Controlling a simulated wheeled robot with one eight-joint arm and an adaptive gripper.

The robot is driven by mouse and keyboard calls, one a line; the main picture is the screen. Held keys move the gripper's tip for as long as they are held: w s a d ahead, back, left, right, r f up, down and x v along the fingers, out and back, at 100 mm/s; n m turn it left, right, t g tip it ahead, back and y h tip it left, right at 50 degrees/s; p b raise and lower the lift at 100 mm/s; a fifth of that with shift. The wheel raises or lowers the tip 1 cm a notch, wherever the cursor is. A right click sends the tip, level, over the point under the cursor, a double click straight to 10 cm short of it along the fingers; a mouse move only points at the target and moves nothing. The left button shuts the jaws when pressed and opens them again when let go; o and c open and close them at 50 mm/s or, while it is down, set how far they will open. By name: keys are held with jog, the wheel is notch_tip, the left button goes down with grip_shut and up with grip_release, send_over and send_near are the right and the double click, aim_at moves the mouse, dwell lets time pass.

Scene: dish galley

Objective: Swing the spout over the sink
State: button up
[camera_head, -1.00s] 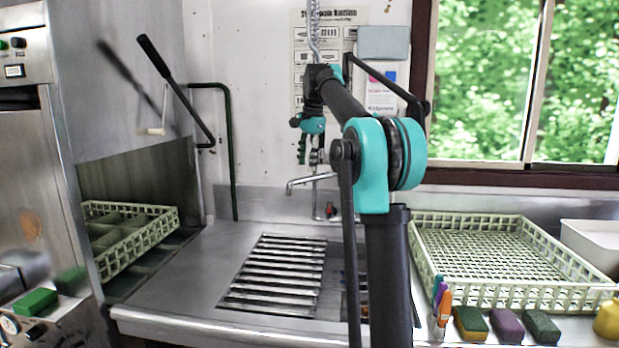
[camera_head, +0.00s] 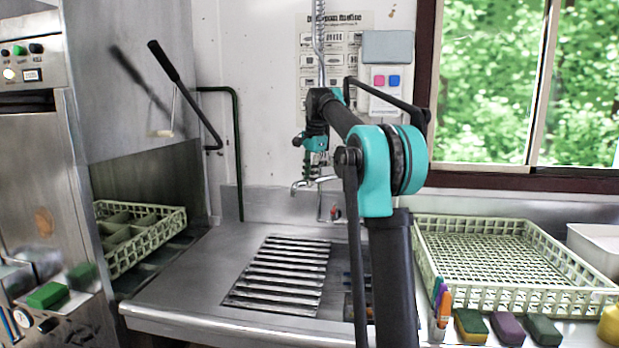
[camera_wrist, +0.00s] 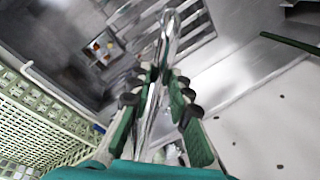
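The chrome spout (camera_head: 308,184) stands out from the tap at the back wall and points left in the head view. In the wrist view the spout (camera_wrist: 166,35) runs up between my fingers, its tip over the slatted rack side. My gripper (camera_wrist: 163,76) has green-padded fingers on either side of the spout. They look open, with a gap at the right finger; contact at the left is unclear. In the head view my gripper (camera_head: 310,168) hangs down at the spout. The sink basin (camera_wrist: 70,45) lies left of the spout in the wrist view; my arm mostly hides it in the head view.
A slatted rack (camera_head: 280,275) lies in the steel counter. A pale dish crate (camera_head: 495,260) stands right, with sponges (camera_head: 507,328) and pens before it. A green pipe (camera_head: 238,150) and a black-handled lever (camera_head: 165,62) are left. A hose spring (camera_head: 319,40) hangs above the tap.

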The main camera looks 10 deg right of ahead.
grip_shut()
jog(key=s+d+n+g+y, duration=0.1)
jog(key=s+d+n, duration=0.8)
jog(key=d, duration=0.5)
jog(key=shift+s+d, duration=0.2)
jog(key=shift+s, duration=1.1)
jog(key=o, duration=0.8)
grip_release()
jog(key=shift+d, duration=0.1)
jog(key=shift+o, duration=0.2)
notch_tip(320, 180, up, 12)
jog(key=d, duration=0.2)
jog(key=shift+s, duration=0.35)
